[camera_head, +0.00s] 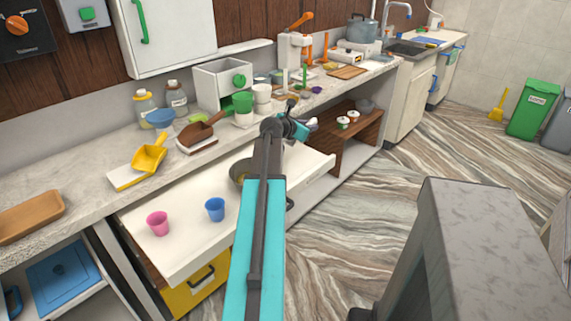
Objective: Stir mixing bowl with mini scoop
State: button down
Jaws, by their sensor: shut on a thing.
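A dark metal bowl (239,173), which looks like the mixing bowl, stands on the white pulled-out surface. My arm hides its right part, and something yellowish shows inside. My gripper (306,127) is at the end of my arm, above and to the right of the bowl and apart from it. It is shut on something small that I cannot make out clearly. I cannot tell whether this is the mini scoop. A yellow scoop (150,155) and a brown scoop (203,131) lie on the counter to the left, on pale blocks or boards.
A pink cup (158,223) and a blue cup (215,209) stand on the white surface (185,257) near the bowl.

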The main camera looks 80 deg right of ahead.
jog(key=shift+w, duration=0.45)
send_over(306, 155)
jog(key=shift+f, duration=2.5)
jog(key=shift+f+p, duration=0.3)
jog(key=shift+f, duration=2)
jog(key=shift+f, duration=0.15)
jog(key=c, duration=1.6)
grip_release()
jog(key=shift+f+b, duration=0.15)
jog(key=shift+b, duration=0.3)
